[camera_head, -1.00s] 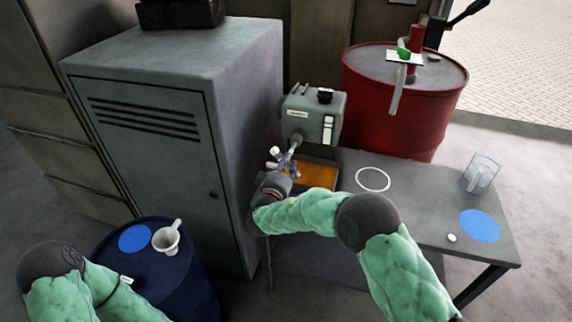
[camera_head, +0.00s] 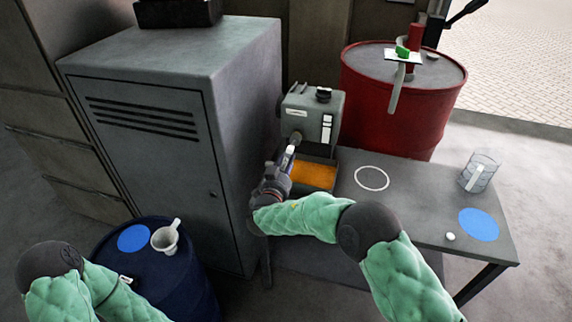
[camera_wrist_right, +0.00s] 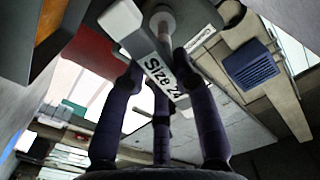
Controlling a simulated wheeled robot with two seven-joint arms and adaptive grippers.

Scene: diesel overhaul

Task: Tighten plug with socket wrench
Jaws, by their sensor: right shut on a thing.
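My right gripper (camera_head: 277,177) is in front of the grey engine unit (camera_head: 313,115), at the left end of the table. It is shut on the socket wrench (camera_head: 290,152), whose pale handle shows between the fingers. In the right wrist view the wrench (camera_wrist_right: 150,62) is a light bar marked "Size 24", between dark purple fingers (camera_wrist_right: 160,110). Its upper end lies by a round fitting on the unit's underside or face. The plug itself is hidden behind the wrench, so I cannot tell how it is seated.
An orange-filled tray (camera_head: 313,177) sits below the unit. The table (camera_head: 420,210) holds a white ring, a clear beaker (camera_head: 479,172) and a blue disc (camera_head: 479,224). A grey cabinet (camera_head: 165,130) stands close left, a red drum (camera_head: 405,100) behind, a blue drum (camera_head: 190,270) front left.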

